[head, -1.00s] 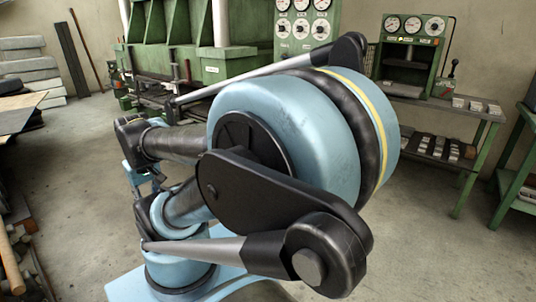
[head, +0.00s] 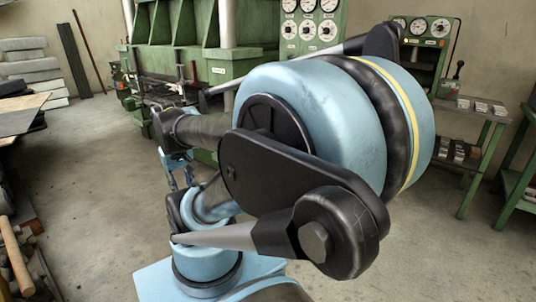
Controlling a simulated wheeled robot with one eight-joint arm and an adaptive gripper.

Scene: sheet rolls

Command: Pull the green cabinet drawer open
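No green cabinet drawer can be made out in the head view; my arm covers much of the middle. What looks like my gripper (head: 180,178), small and partly hidden, hangs below the far end of my arm, left of centre. Its fingers are too small and too covered to tell open from shut. Nothing can be seen held in it.
A large green machine (head: 185,62) stands at the back, with a green gauge panel (head: 309,28) beside it. A green metal table (head: 478,112) with small blocks stands at the right. A board-topped table (head: 22,112) is at the left. Concrete floor (head: 100,165) is clear at centre left.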

